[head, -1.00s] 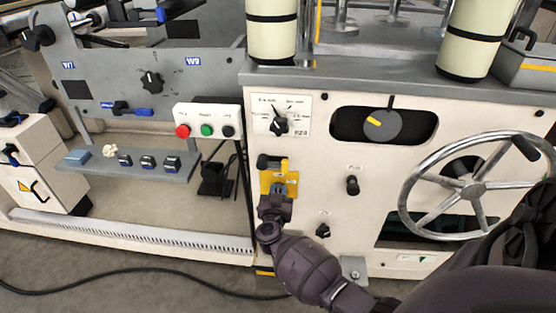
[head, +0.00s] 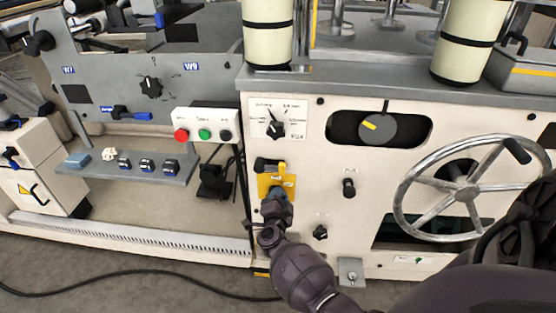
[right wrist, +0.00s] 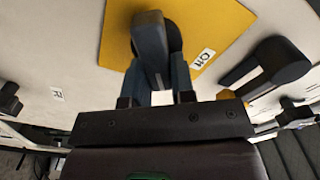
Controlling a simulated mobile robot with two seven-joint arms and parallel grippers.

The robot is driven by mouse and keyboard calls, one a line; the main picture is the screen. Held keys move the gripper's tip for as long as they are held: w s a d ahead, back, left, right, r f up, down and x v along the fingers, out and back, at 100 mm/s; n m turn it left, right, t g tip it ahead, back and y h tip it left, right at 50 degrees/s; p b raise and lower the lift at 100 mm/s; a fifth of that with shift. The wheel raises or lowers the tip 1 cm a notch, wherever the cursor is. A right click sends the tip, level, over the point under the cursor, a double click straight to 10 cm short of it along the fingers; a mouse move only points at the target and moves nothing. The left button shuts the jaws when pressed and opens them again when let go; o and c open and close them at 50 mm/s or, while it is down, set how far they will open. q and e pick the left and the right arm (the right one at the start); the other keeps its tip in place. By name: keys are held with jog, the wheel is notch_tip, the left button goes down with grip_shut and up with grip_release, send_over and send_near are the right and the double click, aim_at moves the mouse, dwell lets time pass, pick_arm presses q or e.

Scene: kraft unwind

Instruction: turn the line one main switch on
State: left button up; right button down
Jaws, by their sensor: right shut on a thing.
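The main switch is a yellow plate (head: 287,181) on the cream machine front, with a dark handle that shows in the right wrist view (right wrist: 151,45). A small white label (right wrist: 203,58) lies on the plate beside the handle; its word is hard to read. My right gripper (head: 277,194) reaches up to the plate's lower part from below. In the right wrist view my right gripper (right wrist: 157,85) is shut on the switch handle, a finger on each side. In the head view the gripper hides the handle. My left gripper is out of view.
A black lever (head: 268,164) sits at the plate's top edge. A black rotary knob (head: 276,130) is above, a black knob (head: 348,187) to the right, and another (head: 320,232) lower right. A large handwheel (head: 466,192) stands further right. A push-button box (head: 204,134) is at upper left.

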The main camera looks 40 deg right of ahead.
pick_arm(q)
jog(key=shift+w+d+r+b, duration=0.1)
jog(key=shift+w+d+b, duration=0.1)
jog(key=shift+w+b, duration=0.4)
pick_arm(e)
jog(key=m, duration=0.3)
jog(key=f+m, duration=0.1)
jog(key=m, duration=0.3)
jog(key=shift+s+f, duration=0.1)
jog(key=shift+s, duration=0.05)
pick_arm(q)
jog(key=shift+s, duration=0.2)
pick_arm(e)
jog(key=c, duration=1)
grip_release()
jog(key=shift+o, duration=0.2)
